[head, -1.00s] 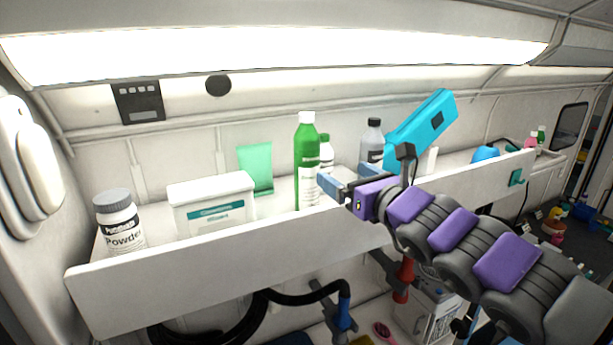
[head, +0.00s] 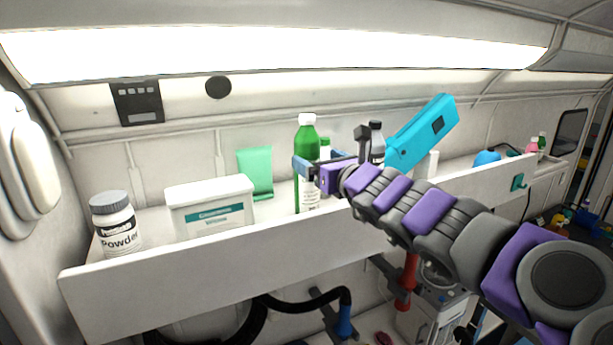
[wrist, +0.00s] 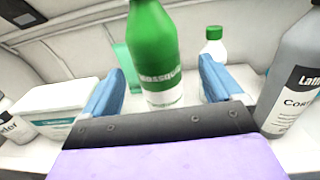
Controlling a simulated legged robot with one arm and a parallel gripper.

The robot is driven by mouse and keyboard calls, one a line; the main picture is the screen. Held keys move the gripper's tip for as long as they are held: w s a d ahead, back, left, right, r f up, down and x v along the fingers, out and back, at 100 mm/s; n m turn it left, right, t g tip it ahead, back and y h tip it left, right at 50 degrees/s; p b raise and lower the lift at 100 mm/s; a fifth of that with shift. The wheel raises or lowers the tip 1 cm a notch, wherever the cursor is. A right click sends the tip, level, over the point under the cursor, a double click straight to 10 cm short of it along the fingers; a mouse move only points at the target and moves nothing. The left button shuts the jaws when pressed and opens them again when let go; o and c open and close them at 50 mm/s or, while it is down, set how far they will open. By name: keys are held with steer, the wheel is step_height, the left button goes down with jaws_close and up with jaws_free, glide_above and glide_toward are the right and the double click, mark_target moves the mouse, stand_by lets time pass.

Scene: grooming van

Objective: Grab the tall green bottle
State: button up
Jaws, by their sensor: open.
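The tall green bottle (head: 306,140) has a white cap and a white label and stands upright on the shelf. It also shows in the wrist view (wrist: 153,45), between the two blue fingers and ahead of my gripper's base. My gripper (head: 303,168) is open, at the bottle's label height in the head view, and hides part of the bottle. In the wrist view the fingers (wrist: 160,85) stand apart on either side of the bottle, with a gap visible on each side.
A grey bottle (wrist: 292,80) is close to the right finger. A wipes box (head: 211,206), green tube (head: 255,172) and powder bottle (head: 116,225) stand left. The shelf's front lip (head: 220,258) runs below my arm.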

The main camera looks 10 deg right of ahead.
mark_target(306, 154)
steer(key=p+x, duration=0.1)
steer(key=x, duration=0.3)
steer(key=shift+a, duration=0.1)
steer(key=shift+w+a, duration=0.3)
steer(key=shift+w, duration=0.2)
steer(key=shift+c, duration=0.4)
jaws_close()
